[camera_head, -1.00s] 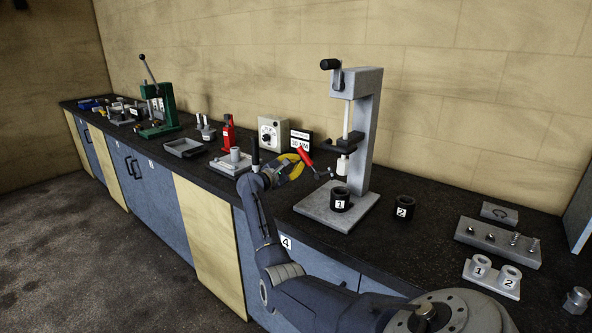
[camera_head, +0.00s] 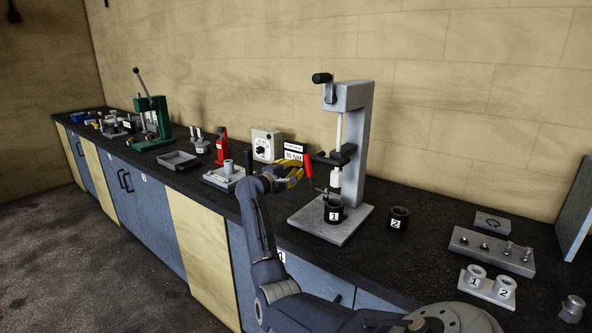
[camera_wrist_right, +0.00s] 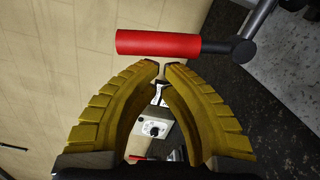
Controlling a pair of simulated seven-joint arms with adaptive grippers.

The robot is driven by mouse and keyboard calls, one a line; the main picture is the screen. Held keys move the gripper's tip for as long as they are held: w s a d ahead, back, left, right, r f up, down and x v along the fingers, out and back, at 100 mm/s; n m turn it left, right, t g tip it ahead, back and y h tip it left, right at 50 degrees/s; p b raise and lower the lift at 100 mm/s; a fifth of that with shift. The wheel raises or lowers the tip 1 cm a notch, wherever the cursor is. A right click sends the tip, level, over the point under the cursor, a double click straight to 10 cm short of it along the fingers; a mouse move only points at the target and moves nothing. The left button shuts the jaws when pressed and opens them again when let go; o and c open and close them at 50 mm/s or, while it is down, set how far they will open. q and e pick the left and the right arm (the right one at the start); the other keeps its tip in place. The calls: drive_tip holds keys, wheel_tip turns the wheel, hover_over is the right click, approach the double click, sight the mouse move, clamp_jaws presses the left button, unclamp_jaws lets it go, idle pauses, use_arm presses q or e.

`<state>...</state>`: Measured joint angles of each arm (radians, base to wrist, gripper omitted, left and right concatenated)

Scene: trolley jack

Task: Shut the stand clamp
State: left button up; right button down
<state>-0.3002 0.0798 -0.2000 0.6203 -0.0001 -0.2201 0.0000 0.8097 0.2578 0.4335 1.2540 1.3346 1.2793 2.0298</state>
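The grey stand (camera_head: 353,140) rises from a flat base plate (camera_head: 350,228) on the bench. Its black clamp (camera_head: 341,156) sits at mid-height on the front, with a red handle (camera_head: 308,168) on its left side, now near upright. The red handle also crosses the top of the right wrist view (camera_wrist_right: 158,43). My right gripper (camera_head: 301,172) is at the handle's left. In the wrist view its yellow fingers (camera_wrist_right: 162,66) have tips nearly meeting, with the handle just beyond them, not between. Whether they touch it is unclear. My left gripper is out of view.
A black cup labelled 1 (camera_head: 334,212) stands on the base plate under a white cylinder (camera_head: 336,180). Black cup 2 (camera_head: 398,217) stands to its right. A dial box (camera_head: 266,144) and a small display (camera_head: 294,152) stand behind the gripper.

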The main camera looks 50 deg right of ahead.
idle(0.5)
drive_tip(key=a, duration=1)
idle(0.3)
